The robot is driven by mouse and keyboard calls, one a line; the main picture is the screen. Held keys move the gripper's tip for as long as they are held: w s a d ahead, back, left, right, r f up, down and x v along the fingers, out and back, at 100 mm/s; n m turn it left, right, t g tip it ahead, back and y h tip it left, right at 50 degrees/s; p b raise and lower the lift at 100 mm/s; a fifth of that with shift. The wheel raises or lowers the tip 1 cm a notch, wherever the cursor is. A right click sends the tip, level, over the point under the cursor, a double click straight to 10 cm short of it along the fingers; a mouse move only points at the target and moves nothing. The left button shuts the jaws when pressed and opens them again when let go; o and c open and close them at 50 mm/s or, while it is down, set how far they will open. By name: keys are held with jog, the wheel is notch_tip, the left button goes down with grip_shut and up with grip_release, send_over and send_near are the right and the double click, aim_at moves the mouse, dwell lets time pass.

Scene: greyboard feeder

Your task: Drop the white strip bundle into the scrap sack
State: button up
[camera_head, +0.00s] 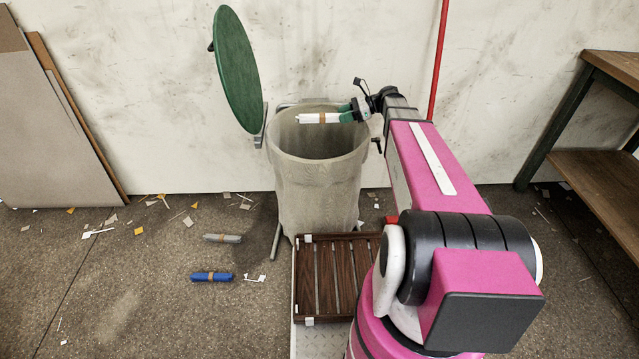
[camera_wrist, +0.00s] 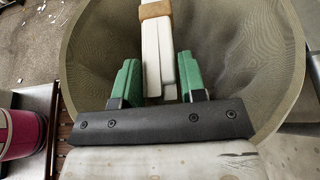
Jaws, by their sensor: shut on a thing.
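The white strip bundle (camera_head: 312,118) has a tan band around it and is held out level over the scrap sack's mouth in the head view. My gripper (camera_head: 349,113) has green fingers and is shut on one end of the bundle. In the wrist view the bundle (camera_wrist: 158,50) sits between the green fingers of my gripper (camera_wrist: 160,82), with the sack's inside behind it. The scrap sack (camera_head: 318,190) is a grey-beige, open-topped sack standing upright by the wall. Its bottom inside is largely hidden.
A green round lid (camera_head: 237,70) stands raised left of the sack. A slatted brown crate (camera_head: 335,275) is in front. A grey bundle (camera_head: 222,238) and a blue bundle (camera_head: 212,277) lie on the floor at left among scraps. A wooden shelf (camera_head: 600,180) stands at right.

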jog(key=shift+f, duration=1.85)
jog(key=o, duration=1)
jog(key=v, duration=1)
jog(key=shift+d+r, duration=0.15)
jog(key=shift+d, duration=0.25)
